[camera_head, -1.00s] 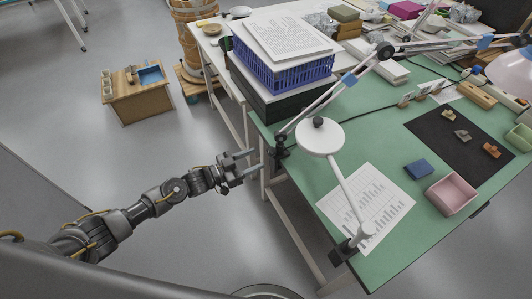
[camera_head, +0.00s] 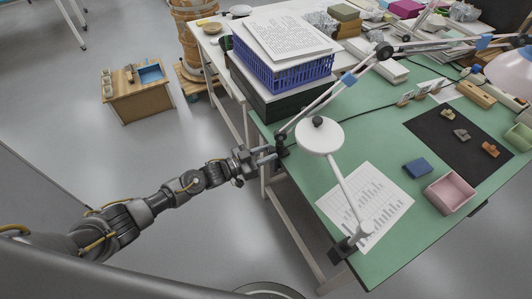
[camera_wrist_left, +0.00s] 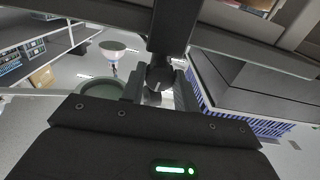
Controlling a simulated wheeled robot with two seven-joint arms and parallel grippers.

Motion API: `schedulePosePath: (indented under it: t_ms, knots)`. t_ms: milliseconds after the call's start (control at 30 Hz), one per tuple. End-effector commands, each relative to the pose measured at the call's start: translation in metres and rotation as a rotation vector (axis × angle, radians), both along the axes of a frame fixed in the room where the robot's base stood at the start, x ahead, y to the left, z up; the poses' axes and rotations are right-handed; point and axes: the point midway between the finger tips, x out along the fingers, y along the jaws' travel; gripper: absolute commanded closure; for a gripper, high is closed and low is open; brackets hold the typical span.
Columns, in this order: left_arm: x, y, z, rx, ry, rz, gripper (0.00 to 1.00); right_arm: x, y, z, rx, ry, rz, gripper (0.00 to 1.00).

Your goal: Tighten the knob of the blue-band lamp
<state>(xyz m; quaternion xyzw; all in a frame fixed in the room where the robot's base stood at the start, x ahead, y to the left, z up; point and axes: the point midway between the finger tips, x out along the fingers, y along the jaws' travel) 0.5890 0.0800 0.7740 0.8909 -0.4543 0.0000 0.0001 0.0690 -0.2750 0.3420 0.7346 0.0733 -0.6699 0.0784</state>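The blue-band lamp (camera_head: 349,79) is clamped at the left edge of the green table. Its jointed arm rises to the right and carries blue bands. Its black clamp (camera_head: 281,146) sits at the table edge. My left gripper (camera_head: 269,154) reaches the clamp from the left, with its two fingers apart. In the left wrist view, a dark round knob (camera_wrist_left: 159,76) lies between the two spread fingers, below the dark clamp post. I cannot tell whether the fingers touch it. My right gripper is not in view.
A second lamp with a white round head (camera_head: 320,137) is clamped at the near table edge. A blue crate (camera_head: 285,70) with papers stands behind the clamp. A pink box (camera_head: 451,194) and a dark mat (camera_head: 440,150) lie to the right. Open floor is left of the table.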

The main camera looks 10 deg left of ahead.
Motion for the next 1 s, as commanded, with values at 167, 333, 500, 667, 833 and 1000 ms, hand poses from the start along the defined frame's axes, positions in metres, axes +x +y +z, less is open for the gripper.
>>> schedulePosePath:
  t_ms: [167, 333, 500, 667, 833, 1000]
  knots:
    - [0.0, 0.001, -0.001, 0.011, -0.015, 0.001, 0.92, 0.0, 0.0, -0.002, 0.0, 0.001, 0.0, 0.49]
    - [0.001, 0.001, -0.004, 0.112, -0.156, 0.001, 0.92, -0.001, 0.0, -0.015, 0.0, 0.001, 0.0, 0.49]
    - [0.001, 0.001, -0.002, 0.202, -0.28, 0.001, 0.92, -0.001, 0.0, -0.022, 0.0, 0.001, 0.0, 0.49]
    - [0.001, 0.001, 0.0, 0.221, -0.304, 0.001, 0.92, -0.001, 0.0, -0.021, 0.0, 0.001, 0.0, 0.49]
    - [0.001, 0.001, 0.0, 0.22, -0.302, 0.001, 0.92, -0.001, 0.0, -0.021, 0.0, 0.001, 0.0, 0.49]
    - [0.001, 0.001, 0.0, 0.22, -0.301, 0.001, 0.49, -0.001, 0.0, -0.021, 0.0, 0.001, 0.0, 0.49]
